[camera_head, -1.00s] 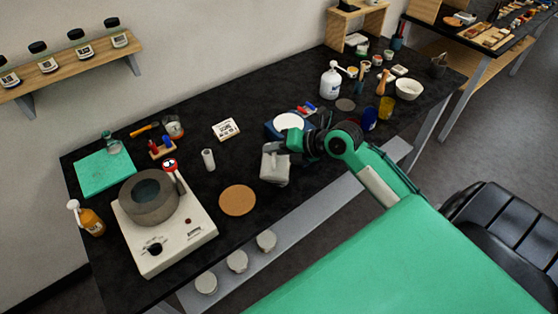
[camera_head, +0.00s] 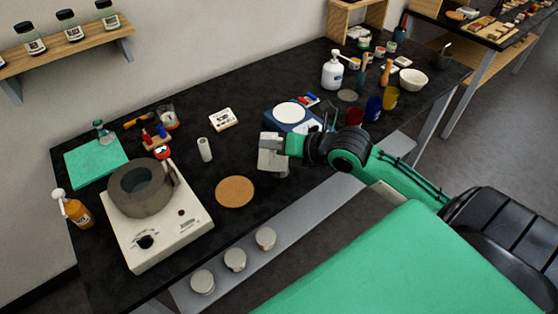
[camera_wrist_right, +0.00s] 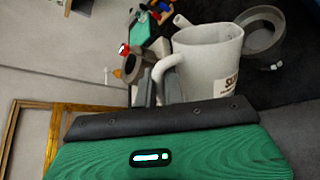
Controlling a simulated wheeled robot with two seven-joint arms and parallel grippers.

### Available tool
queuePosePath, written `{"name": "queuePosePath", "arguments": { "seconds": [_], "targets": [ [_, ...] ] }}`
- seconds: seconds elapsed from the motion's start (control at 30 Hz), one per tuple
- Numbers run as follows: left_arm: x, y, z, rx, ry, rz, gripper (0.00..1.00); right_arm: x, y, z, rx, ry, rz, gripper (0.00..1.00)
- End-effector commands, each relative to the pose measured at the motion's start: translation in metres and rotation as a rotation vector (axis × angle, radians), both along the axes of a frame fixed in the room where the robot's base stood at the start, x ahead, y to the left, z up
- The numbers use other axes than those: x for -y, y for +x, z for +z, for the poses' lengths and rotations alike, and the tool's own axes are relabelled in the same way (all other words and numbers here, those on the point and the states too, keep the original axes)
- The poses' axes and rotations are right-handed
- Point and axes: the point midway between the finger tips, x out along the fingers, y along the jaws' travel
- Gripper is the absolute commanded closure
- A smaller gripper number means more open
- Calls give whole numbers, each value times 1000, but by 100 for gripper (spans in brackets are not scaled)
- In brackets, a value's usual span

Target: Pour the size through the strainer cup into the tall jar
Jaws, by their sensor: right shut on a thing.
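My right gripper (camera_head: 287,149) is shut on the handle of a whitish mug-like pitcher (camera_head: 270,160) near the table's front edge. In the right wrist view the gripper (camera_wrist_right: 162,90) grips the handle, and the pitcher (camera_wrist_right: 212,65) has partly visible dark lettering, probably the size label. Its contents cannot be made out. A slim pale cylinder (camera_head: 204,149) stands on the table to the left of the pitcher; I cannot tell whether it is the tall jar. No strainer cup can be made out with certainty. My left gripper is not in view.
A grey crock (camera_head: 128,200) stands on a white hotplate (camera_head: 150,250). A round cork mat (camera_head: 235,191) lies bare in front of the pale cylinder. A blue scale (camera_head: 302,122) is behind my right gripper. An orange spray bottle (camera_head: 76,210) stands at the left.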

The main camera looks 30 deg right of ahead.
Motion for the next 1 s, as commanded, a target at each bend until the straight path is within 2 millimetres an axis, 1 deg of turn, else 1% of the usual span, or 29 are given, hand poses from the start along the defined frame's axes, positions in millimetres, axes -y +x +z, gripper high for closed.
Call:
{"name": "queuePosePath", "arguments": {
  "seconds": [0.03,0.13,0.2,0.5,0.63,1.0],
  "targets": [
    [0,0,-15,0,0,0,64,-3,-4,-6,37,-32,5,100],
    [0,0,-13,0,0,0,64,-3,-4,0,63,-49,1,100],
    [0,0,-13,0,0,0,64,-4,-5,1,68,-52,0,100],
    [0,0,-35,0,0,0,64,-9,-11,-3,157,-122,1,100],
    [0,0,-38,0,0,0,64,-10,-13,-3,174,-134,-1,100],
    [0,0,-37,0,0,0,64,-10,-13,-2,177,-136,-2,100]
  ]
}}
